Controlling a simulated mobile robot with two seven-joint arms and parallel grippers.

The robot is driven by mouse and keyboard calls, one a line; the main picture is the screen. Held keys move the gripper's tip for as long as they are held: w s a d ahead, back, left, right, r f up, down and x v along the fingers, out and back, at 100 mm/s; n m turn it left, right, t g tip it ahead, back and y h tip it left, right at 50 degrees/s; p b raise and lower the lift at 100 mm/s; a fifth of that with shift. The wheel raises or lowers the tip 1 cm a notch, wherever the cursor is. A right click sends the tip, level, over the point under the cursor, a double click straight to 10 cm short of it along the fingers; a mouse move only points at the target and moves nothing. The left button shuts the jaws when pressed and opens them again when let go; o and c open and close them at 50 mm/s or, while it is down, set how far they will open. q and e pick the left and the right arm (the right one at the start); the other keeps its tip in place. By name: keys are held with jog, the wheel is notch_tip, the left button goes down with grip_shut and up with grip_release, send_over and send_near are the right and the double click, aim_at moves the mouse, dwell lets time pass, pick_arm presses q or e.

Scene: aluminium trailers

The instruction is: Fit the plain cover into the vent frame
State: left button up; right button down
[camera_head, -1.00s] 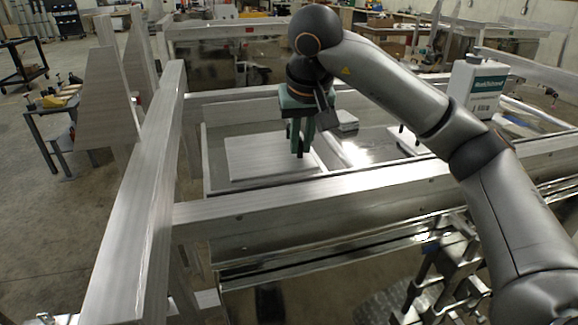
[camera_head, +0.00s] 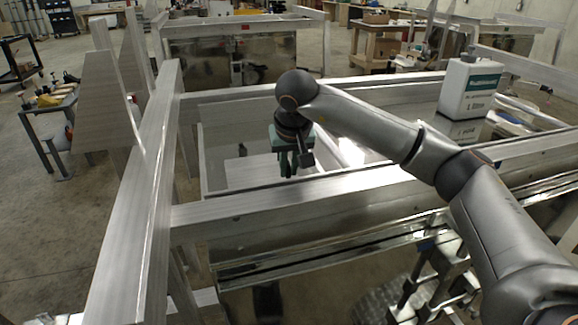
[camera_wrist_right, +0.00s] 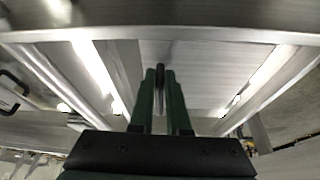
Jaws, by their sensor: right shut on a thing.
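My right gripper (camera_head: 290,174) points down behind the near aluminium beam. In the wrist view its green fingers (camera_wrist_right: 160,78) are shut on a slim dark grip piece. Under it lies a flat, pale, brushed panel, which looks like the plain cover (camera_head: 247,174); it also shows in the wrist view (camera_wrist_right: 208,68). The near beam hides the panel's front edge, and the gripper covers its right side. The panel sits low within the aluminium framing; I cannot tell which bars form the vent frame or whether the panel touches them. My left gripper is not in view.
The near beam (camera_head: 300,196) runs close in front of my right gripper. A long rail (camera_head: 140,200) stands to the left. A white bottle (camera_head: 470,87) with a green label stands on the trailer at right. A tool table (camera_head: 48,105) is farther left.

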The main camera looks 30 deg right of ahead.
jog(key=shift+f, duration=0.1)
jog(key=c, duration=1.3)
grip_release()
jog(key=shift+f, duration=0.1)
jog(key=o, duration=0.4)
